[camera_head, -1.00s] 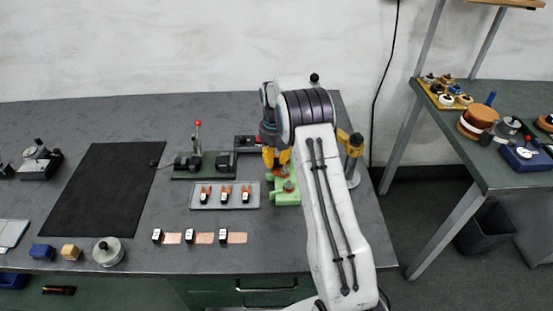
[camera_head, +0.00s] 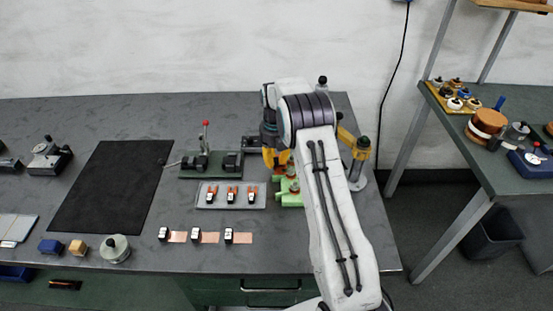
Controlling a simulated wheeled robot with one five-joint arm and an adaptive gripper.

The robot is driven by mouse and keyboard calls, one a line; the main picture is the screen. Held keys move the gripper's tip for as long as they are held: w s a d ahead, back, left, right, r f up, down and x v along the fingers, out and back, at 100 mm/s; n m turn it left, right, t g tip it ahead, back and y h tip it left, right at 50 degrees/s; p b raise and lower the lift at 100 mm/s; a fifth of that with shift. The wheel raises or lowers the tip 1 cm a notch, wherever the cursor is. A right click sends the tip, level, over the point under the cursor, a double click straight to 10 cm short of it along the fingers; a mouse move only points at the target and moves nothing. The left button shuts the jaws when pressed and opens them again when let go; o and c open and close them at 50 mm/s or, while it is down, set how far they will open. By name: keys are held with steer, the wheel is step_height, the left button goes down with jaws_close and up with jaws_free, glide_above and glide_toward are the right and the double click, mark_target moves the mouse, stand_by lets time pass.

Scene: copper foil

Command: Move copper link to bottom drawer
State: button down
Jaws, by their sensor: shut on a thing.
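My gripper (camera_head: 275,159), with yellow fingers, is at the back right of the bench, beside the green fixture (camera_head: 288,197). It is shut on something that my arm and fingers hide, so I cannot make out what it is. A green drawer front with a handle (camera_head: 270,285) shows below the bench's front edge, shut and cut off by the picture's bottom. Whether it is the bottom drawer I cannot tell.
A lever press (camera_head: 206,160) stands behind the tray and a black mat (camera_head: 110,190) lies left. A yellow stand (camera_head: 360,160) is close right of my arm. A second bench (camera_head: 510,180) with parts and a bin (camera_head: 495,232) stand right.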

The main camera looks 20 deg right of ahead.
mark_target(275, 159)
stand_by(0.4)
steer(key=shift+w+r+p, duration=0.1)
steer(key=shift+r+p, duration=0.8)
steer(key=shift+r, duration=0.4)
steer(key=shift+r+p, duration=1.6)
steer(key=shift+r, duration=0.6)
